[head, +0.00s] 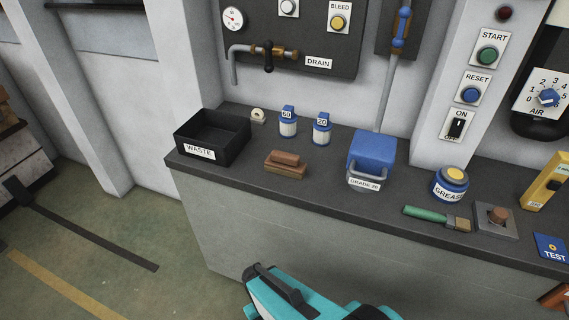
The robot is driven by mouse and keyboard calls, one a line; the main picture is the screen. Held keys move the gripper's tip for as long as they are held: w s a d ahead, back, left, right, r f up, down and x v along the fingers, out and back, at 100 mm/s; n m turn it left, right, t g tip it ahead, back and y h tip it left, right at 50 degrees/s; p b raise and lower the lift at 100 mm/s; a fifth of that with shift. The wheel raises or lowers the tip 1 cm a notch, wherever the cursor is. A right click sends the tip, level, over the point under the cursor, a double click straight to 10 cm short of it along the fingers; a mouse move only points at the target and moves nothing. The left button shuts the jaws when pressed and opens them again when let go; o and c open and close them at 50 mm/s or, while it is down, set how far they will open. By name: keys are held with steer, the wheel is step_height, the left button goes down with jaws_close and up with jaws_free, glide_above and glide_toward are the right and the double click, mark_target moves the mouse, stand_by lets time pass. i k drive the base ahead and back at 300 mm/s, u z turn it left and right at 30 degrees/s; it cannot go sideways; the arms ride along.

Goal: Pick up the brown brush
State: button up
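A brown block-shaped brush (286,164) lies on the dark counter (335,187), just right of the black waste bin. It has a narrower raised grip along its top and a wider base. A second brush (438,218) with a green handle and brownish bristles lies farther right, in front of the grease pot. Part of my teal and black arm shows at the bottom centre, below the counter's front edge. My gripper's fingers cannot be made out in the head view.
The black bin (225,153) stands at the counter's left end. Behind the brown brush are two blue-and-white bottles (288,123) (321,129). A blue grade 20 box (372,155), grease pot (450,184) and grey plate (484,222) stand rightward. Counter in front of the brush is clear.

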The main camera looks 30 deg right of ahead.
mark_target(290, 165)
steer(key=z, duration=0.35)
steer(key=k, duration=1.65)
steer(key=u, duration=0.9)
steer(key=i, duration=1)
steer(key=u, duration=0.05)
